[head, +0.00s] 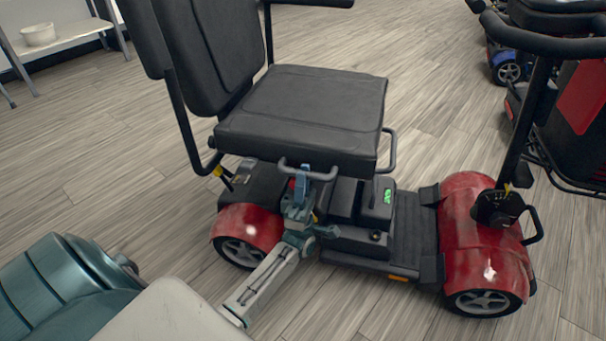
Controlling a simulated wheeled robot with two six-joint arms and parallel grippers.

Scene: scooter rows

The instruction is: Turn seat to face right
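The black padded seat (305,110) is mounted on a red mobility scooter (475,235). Its backrest (208,50) is at the upper left, and its cushion extends toward the picture's right, toward the scooter's front end. A grey looped bar (320,175) sticks out below the cushion's near edge. My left gripper (301,185) is at this bar, with blue finger parts overlapping it. I cannot tell whether the fingers are closed around it. The seat post is hidden behind the gripper and cushion. My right gripper is not in view.
The scooter's tiller (525,120) rises at the right, beside the seat's front. Another scooter (582,105) stands at the right edge. A bench (65,38) with a white bowl (38,34) is at the upper left. Wood-look floor (100,170) is clear left of the scooter.

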